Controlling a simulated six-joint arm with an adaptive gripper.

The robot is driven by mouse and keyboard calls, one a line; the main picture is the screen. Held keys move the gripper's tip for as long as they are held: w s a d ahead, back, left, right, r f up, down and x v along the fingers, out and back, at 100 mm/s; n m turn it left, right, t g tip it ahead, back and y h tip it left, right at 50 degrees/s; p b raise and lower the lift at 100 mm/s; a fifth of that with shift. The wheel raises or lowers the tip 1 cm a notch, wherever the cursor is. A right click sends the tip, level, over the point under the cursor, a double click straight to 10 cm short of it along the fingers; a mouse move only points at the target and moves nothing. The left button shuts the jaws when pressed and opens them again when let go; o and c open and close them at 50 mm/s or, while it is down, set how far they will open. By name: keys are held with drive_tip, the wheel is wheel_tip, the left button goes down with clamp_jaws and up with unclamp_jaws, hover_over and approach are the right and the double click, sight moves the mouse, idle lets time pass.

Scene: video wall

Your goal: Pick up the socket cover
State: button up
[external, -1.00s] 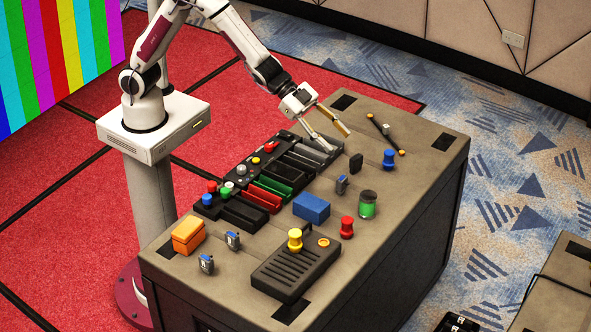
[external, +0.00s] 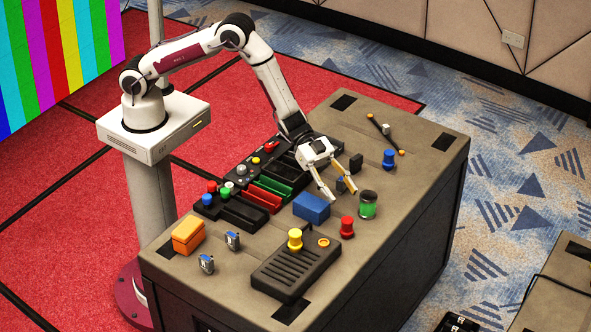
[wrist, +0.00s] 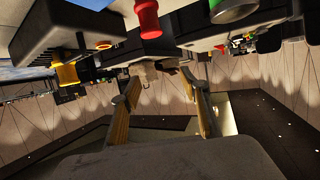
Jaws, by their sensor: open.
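No thing is clearly recognisable as the socket cover. A small black upright block (external: 356,163) and a small grey-blue plug-like piece (external: 341,186) stand on the grey table (external: 420,135) near my gripper (external: 342,194). My gripper is open and empty, pointing down, with its fingers apart around or just above the grey-blue piece; I cannot tell which. In the wrist view my gripper (wrist: 160,82) also shows open, with nothing seen held between its fingers.
A blue block (external: 311,207) is left of the fingers, a green jar (external: 367,205) right. Red (external: 346,228), yellow (external: 295,240) and blue (external: 389,159) knobs stand nearby. Black trays (external: 243,213) line the table's left side.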

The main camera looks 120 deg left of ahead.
sight(347, 220)
drive_tip(key=shift+f, duration=0.25)
drive_tip(key=shift+f, duration=2.8)
drive_tip(key=shift+f, duration=0.5)
drive_tip(key=shift+x, duration=2.5)
drive_tip(key=c, duration=0.9)
